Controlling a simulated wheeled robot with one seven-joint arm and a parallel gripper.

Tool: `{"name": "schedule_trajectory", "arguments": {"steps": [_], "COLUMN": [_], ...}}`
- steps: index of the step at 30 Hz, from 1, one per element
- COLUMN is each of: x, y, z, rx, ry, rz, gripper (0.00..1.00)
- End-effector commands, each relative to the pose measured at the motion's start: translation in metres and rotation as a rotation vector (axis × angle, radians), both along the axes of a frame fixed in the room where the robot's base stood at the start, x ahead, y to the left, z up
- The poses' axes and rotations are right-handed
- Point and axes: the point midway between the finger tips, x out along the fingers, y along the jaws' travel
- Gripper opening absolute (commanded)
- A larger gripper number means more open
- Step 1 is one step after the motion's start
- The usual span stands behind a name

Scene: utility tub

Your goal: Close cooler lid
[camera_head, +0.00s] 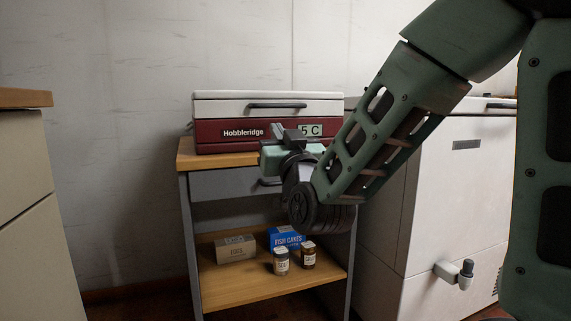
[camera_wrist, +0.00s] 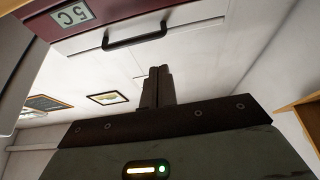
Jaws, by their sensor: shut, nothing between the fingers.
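The cooler is a dark red box (camera_head: 215,134) marked "Hobbleridge" with a "5 C" display, standing on a small wooden-topped stand. Its white lid (camera_head: 222,108) lies level on the red body, and I see no gap between them. A dark bar handle (camera_head: 277,106) runs along the lid's front. In the wrist view the handle (camera_wrist: 134,38) shows upside down under the red body's front. My gripper (camera_head: 283,132) is shut and empty in front of the cooler, hiding part of its red front. Its fingers (camera_wrist: 158,72) are together in the wrist view. Whether they touch the cooler is unclear.
The stand (camera_head: 212,185) has a grey drawer below its top. Its lower shelf holds a tan box (camera_head: 236,249), a blue box (camera_head: 286,237) and two jars (camera_head: 281,262). A white cabinet (camera_head: 458,200) stands at right, and a counter (camera_head: 22,98) at left.

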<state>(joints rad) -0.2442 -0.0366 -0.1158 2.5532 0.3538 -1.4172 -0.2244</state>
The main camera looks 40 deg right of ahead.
Motion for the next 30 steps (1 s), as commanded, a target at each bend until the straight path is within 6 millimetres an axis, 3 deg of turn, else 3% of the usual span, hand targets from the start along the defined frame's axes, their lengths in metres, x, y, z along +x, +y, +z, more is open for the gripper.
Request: {"name": "schedule_trajectory", "arguments": {"steps": [1, 16, 26, 30], "x": [-0.003, -0.036, -0.038, -0.029], "y": [0.001, 0.009, 0.011, 0.031], "z": [-0.007, -0.017, -0.015, -0.017], "rx": [0.001, 0.0, -0.001, 0.003], "ry": [-0.006, -0.006, -0.003, 0.079], "rz": [0.001, 0.004, 0.005, 0.076], "gripper": [0.0, 0.0, 0.0, 0.0]}}
